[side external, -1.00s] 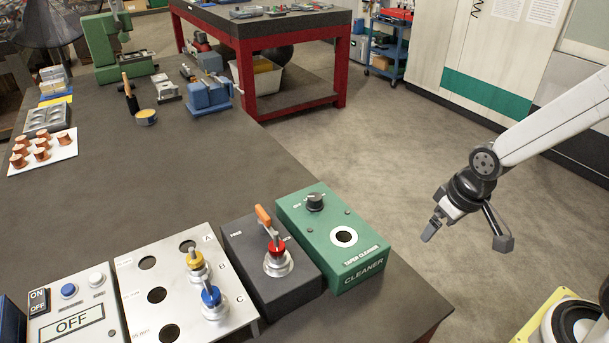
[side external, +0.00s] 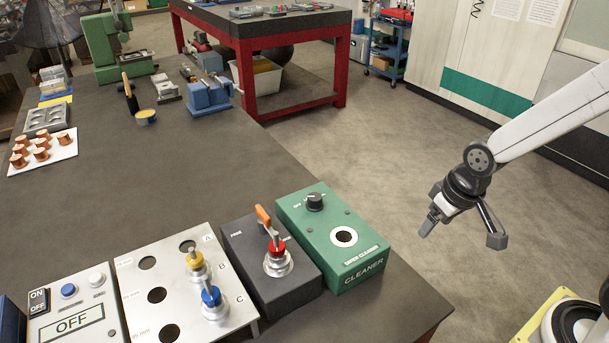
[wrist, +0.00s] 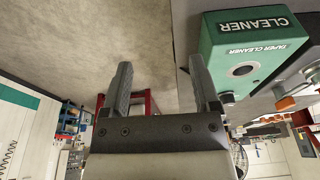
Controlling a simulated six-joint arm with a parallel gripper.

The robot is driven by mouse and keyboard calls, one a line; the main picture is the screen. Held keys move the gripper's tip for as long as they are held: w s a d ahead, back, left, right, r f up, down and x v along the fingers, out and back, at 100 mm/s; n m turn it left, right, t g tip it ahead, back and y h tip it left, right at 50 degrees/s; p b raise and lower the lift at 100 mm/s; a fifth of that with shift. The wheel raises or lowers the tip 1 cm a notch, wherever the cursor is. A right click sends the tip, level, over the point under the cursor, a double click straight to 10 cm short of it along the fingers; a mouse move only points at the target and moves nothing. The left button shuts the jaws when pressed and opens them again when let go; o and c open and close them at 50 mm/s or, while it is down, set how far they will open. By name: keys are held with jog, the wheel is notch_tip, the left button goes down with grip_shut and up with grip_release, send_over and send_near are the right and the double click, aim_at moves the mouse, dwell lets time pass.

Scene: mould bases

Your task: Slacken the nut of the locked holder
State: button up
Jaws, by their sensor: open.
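A holder with a red collar (side external: 277,247) stands upright in a dark block (side external: 243,262) near the table's front edge. A lever with an orange handle (side external: 263,216) rises beside it. Its metal nut ring (side external: 278,265) shows below the red part. My gripper (side external: 429,226) is open and empty, above the floor to the right of the table, well apart from the holder. Its two fingers (wrist: 160,62) show in the wrist view with nothing between them.
A green cleaner box (side external: 318,225) stands between my gripper and the dark block. A steel plate (side external: 135,285) left of the block bears a yellow-collared holder (side external: 196,262) and a blue-collared holder (side external: 212,298). A control box (side external: 72,318) is at the far left. The table's middle is clear.

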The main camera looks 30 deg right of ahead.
jog(key=w+a+r+m, duration=0.2)
jog(key=w+a, duration=0.3)
notch_tip(320, 180, up, 6)
jog(key=m+g, duration=0.3)
jog(key=m, duration=0.6)
send_over(276, 232)
jog(key=shift+r, duration=0.1)
jog(key=shift+f, duration=3.9)
grip_shut()
